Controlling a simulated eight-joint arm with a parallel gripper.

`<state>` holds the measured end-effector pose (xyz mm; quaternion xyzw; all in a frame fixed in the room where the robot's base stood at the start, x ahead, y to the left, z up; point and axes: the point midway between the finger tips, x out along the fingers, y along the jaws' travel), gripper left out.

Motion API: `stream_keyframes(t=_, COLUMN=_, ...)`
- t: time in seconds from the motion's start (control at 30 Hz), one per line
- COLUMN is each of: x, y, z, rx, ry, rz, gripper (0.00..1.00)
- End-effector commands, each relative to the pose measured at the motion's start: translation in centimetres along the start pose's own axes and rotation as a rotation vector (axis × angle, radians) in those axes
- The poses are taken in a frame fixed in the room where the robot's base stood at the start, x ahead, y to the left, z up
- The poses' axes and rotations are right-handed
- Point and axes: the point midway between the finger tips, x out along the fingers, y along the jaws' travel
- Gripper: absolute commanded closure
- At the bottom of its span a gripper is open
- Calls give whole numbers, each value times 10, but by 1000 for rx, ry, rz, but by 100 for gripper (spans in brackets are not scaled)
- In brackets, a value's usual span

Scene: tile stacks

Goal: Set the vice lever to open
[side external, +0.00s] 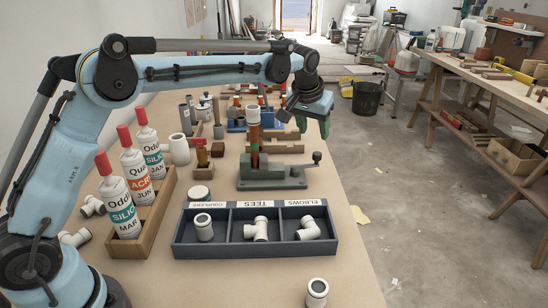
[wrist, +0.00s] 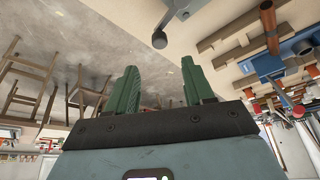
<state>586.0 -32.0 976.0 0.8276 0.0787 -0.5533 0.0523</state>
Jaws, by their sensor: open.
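The vice (side external: 272,180) is a grey-green block on the bench behind the divided tray. Its lever (side external: 315,160) is at the right end, with a dark round knob standing up at the tip. An upright tube with orange-brown bands (side external: 254,135) stands at the vice; whether the jaws clamp it is hard to tell. My gripper (side external: 324,128) is above and a little behind the lever, apart from it. In the wrist view my gripper (wrist: 161,84) has its two green fingers spread with nothing between them, and the lever's knob (wrist: 160,40) shows beyond the fingertips.
The dark tray (side external: 270,248) with couplers, tees and elbows lies in front of the vice. A wooden box (side external: 155,222) of sealant cartridges is at left. Wooden blocks and pipes crowd the bench behind. Bench at front right is clear, apart from a white fitting (side external: 317,292).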

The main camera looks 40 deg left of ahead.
Motion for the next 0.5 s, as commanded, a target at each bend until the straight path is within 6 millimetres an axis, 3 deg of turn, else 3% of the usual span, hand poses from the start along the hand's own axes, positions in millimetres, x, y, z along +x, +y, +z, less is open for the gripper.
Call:
stream_keyframes(t=0.23, x=50, y=0, z=0, rx=-1, ry=1, rz=0, gripper=48)
stream_keyframes(t=0.5, x=84, y=0, z=0, rx=0, ry=1, rz=1, gripper=48)
